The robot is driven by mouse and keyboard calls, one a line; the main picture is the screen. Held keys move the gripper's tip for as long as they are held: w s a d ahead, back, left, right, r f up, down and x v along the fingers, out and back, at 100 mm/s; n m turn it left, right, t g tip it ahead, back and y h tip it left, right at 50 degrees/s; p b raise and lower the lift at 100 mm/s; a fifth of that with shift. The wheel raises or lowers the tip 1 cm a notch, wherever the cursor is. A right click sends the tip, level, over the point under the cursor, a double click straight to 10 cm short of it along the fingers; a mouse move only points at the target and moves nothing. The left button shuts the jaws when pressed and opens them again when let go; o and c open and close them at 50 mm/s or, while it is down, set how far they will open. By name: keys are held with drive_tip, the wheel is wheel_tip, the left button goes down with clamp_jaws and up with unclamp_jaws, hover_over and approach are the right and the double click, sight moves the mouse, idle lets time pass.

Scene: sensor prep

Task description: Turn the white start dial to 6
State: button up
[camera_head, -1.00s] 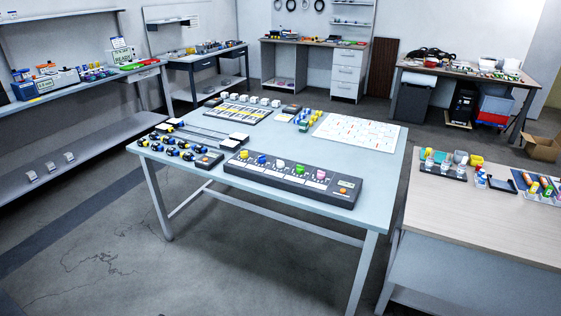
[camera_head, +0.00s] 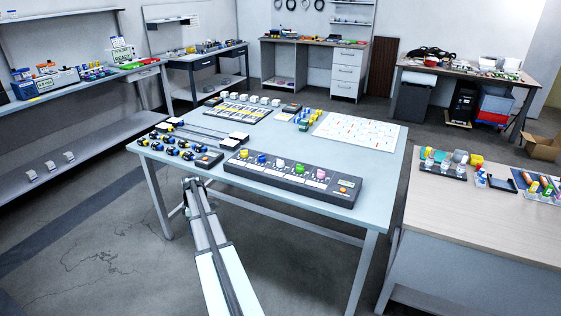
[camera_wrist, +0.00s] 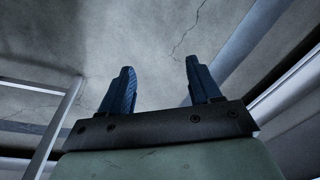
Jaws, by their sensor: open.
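The dark control panel (camera_head: 245,180) lies along the front edge of the light blue table. A row of coloured dials stands on it: yellow, blue, white, green and pink. The white dial (camera_head: 279,167) is in the middle of the row; its pointer setting is too small to read. In the head view my arm rises from the bottom and ends left of the panel, below the table's front edge. In the wrist view my gripper (camera_wrist: 160,82) has two blue fingers spread apart with nothing between them, over bare concrete floor.
Several blue and yellow parts (camera_head: 172,148) lie on the table's left side, beside a small dark box (camera_head: 208,160). A white marked sheet (camera_head: 355,133) covers the back right. A wooden bench (camera_head: 480,215) stands at the right.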

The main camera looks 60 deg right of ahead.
drive_tip(key=d+r+n+t, duration=0.1)
drive_tip(key=d+r, duration=1)
drive_tip(key=d, duration=0.3)
wheel_tip(320, 180, up, 20)
drive_tip(key=n+g+h, duration=0.1)
drive_tip(key=h, duration=0.1)
hover_over(281, 162)
drive_tip(key=f, duration=1.2)
drive_tip(key=shift+w+d+f, duration=0.2)
drive_tip(key=shift+w+f, duration=0.05)
drive_tip(key=shift+f, duration=0.05)
drive_tip(key=c, duration=1)
drive_tip(key=shift+c, duration=0.2)
